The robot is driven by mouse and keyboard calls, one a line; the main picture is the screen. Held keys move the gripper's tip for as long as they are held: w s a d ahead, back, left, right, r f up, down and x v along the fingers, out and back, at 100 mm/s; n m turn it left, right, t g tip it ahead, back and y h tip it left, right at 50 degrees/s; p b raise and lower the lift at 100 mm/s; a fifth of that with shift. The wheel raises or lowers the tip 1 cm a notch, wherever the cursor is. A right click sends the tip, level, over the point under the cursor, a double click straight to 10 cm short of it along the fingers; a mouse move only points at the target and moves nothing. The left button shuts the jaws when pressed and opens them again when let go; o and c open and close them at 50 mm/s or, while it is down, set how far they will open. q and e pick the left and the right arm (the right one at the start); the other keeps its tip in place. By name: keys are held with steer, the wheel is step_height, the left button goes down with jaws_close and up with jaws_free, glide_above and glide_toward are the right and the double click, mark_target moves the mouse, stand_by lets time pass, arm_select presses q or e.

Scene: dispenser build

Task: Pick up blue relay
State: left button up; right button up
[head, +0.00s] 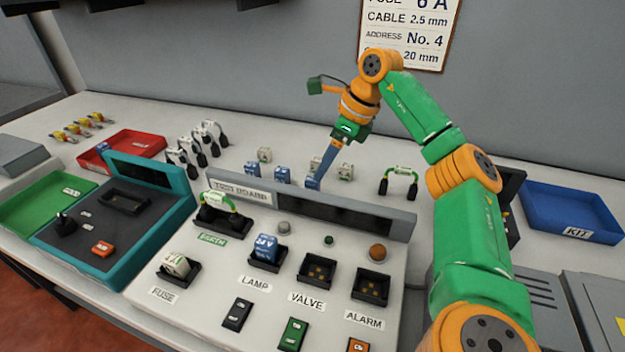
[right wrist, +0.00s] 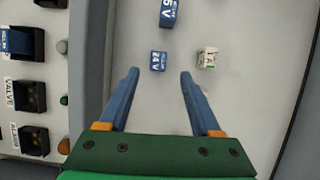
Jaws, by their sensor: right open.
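Several blue relays stand on the table behind the test board: one at left (head: 252,169), one in the middle (head: 282,175) and one at right (head: 312,184). Another blue relay (head: 265,249) sits in the LAMP socket. My right gripper (head: 318,174) points down over the right-hand relay and partly covers it. In the right wrist view the gripper (right wrist: 160,74) is open and empty. A blue relay marked 24 V (right wrist: 158,61) shows between and just beyond its fingertips. A second blue relay (right wrist: 168,12) is farther off. My left gripper is out of view.
White blocks (head: 345,171) stand close to the relays; one (right wrist: 207,57) is just right of the fingers in the wrist view. The test board (head: 340,210) has a raised back panel. A green-topped link (head: 400,172) stands at right, and a blue KIT tray (head: 570,212) farther right.

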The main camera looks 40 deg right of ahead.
mark_target(313, 186)
steer(key=x, duration=0.5)
steer(key=shift+w+a+f, duration=0.15)
steer(key=shift+a+f, duration=0.1)
steer(key=shift+a, duration=0.15)
steer(key=shift+w+f, duration=0.2)
steer(key=shift+f, duration=0.1)
jaws_close()
